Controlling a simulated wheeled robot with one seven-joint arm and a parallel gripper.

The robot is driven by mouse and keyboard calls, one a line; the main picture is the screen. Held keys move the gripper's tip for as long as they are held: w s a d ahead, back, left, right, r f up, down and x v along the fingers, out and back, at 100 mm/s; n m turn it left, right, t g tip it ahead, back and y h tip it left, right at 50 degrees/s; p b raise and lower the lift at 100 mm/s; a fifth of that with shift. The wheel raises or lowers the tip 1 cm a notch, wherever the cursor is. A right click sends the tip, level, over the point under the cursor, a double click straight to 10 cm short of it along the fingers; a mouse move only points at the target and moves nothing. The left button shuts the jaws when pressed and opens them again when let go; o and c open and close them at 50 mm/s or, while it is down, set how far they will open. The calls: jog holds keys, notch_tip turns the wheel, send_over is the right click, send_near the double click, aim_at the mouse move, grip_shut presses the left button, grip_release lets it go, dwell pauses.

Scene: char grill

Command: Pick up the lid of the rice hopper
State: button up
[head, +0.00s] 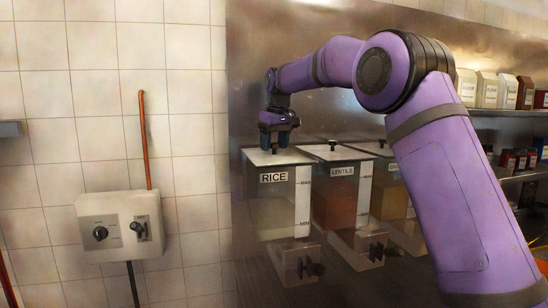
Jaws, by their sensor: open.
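The rice hopper (270,215) is a clear box labelled RICE, mounted at the left end of a row of hoppers and partly filled with pale grain. Its flat white lid (256,157) lies on top. My gripper (275,150) points down just above the lid, near its middle. The jaws are open. The lid's knob is hidden or too small to make out between the fingers, and I cannot tell whether the fingers touch the lid.
The lentils hopper (335,205) stands close to the right, its lid with a black knob (332,146). A third hopper (391,200) is partly behind my arm. A control box (123,228) hangs on the tiled wall at left. Shelves at right hold several boxes (486,90).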

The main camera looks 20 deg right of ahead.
jog(key=shift+f, duration=0.5)
jog(key=c, duration=1)
jog(key=shift+r, duration=0.1)
jog(key=shift+c, duration=0.2)
